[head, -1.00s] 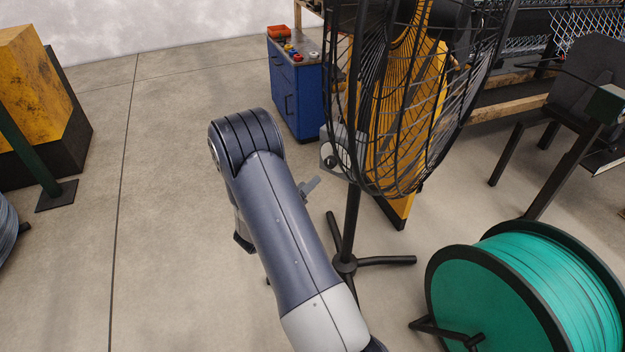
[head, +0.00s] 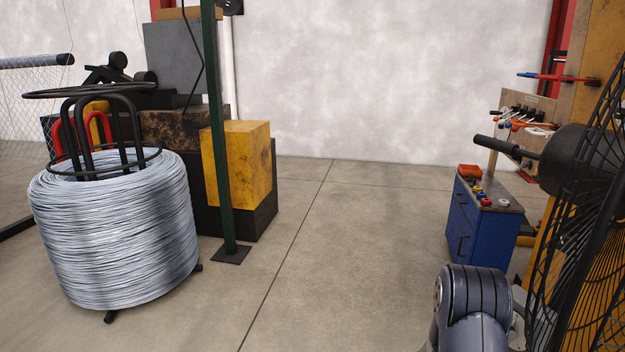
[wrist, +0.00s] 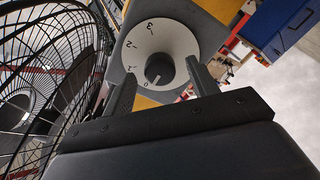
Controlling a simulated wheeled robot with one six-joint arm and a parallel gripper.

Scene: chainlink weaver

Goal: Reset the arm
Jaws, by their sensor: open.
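My gripper (wrist: 158,92) shows in the wrist view with its two fingers apart and nothing between them. Beyond the fingers is a white round dial (wrist: 160,45) marked with numbers, on a grey face. The fingertips overlap the dial's lower edge in the picture; I cannot tell how near they are to it. In the head view only a grey part of my arm (head: 474,300) shows at the bottom right, and the gripper is out of sight there.
A black fan cage (head: 580,240) stands close to my arm at the right; it also fills the left of the wrist view (wrist: 50,70). A blue cabinet (head: 475,225) stands behind. A wire coil (head: 115,235) and green post (head: 218,150) are at left. The middle floor is clear.

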